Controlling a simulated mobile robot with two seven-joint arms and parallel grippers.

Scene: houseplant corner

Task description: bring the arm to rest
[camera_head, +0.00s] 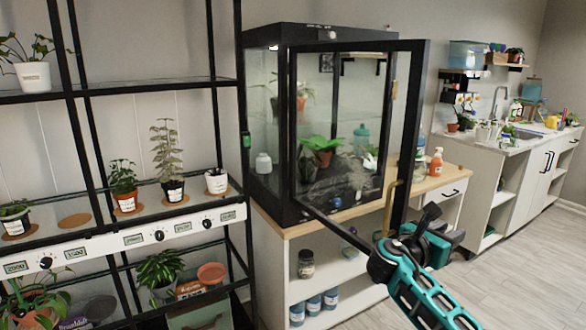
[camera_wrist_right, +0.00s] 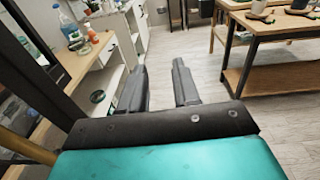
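My right arm comes in from the lower right in the head view, teal and black. Its gripper (camera_head: 430,216) is beside the lower outer corner of the open glass door (camera_head: 402,150); I cannot tell whether they touch. In the right wrist view the gripper's two dark fingers (camera_wrist_right: 161,82) stand apart with only floor showing between them, so it is open and empty. The black-framed glass cabinet (camera_head: 262,130) has its door swung out toward me. A brass handle (camera_head: 389,208) shows along the door. My left gripper is in neither view.
A black shelf rack with potted plants (camera_head: 125,186) stands at left. The cabinet sits on a wooden-topped bench (camera_head: 300,228) with jars below. An orange bottle (camera_head: 436,162) stands behind the door. A wooden table (camera_wrist_right: 265,82) appears in the right wrist view. Floor (camera_head: 515,270) is clear at right.

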